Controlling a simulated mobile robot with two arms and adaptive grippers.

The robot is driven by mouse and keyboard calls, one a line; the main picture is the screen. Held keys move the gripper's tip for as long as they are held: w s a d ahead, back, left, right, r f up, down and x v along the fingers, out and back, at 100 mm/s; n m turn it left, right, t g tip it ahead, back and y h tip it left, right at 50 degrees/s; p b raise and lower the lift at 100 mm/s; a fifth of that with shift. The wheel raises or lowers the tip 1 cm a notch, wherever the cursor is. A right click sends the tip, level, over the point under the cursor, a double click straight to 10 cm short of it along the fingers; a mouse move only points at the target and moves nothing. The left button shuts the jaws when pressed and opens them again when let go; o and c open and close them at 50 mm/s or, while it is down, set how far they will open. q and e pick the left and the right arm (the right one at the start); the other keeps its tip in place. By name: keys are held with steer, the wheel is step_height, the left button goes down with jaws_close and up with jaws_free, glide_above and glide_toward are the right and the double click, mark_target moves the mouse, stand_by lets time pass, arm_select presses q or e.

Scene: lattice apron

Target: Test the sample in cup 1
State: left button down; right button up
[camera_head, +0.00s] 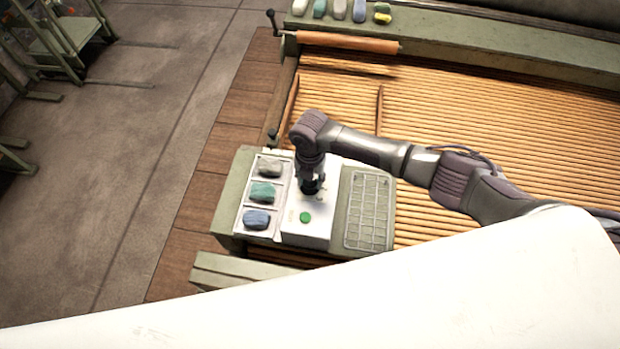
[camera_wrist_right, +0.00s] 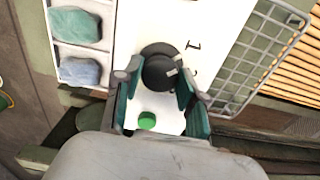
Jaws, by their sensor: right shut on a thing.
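My right gripper (camera_head: 312,187) reaches down over a white tester box (camera_head: 306,238). In the right wrist view, the gripper (camera_wrist_right: 158,86) is shut on a round black knob (camera_wrist_right: 158,68) on the box's white top. A mark like "1" is printed beside the knob; another mark is partly hidden. A green round button (camera_head: 305,217) sits nearer the box's front edge, untouched; it also shows in the right wrist view (camera_wrist_right: 147,121). Left of the box, three compartments hold a grey lump (camera_head: 269,167), a green lump (camera_head: 263,192) and a blue lump (camera_head: 257,219). My left gripper is out of view.
A wire grid rack (camera_head: 367,210) stands right of the box. A slatted wooden bed (camera_head: 480,110) lies behind and to the right. Several coloured blocks (camera_head: 339,9) sit on the far ledge. A large white surface covers the front of the head view. Open floor lies left.

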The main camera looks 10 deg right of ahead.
stand_by(0.4)
steer(key=o, duration=1.1)
steer(key=shift+o, duration=0.2)
step_height(320, 180, up, 12)
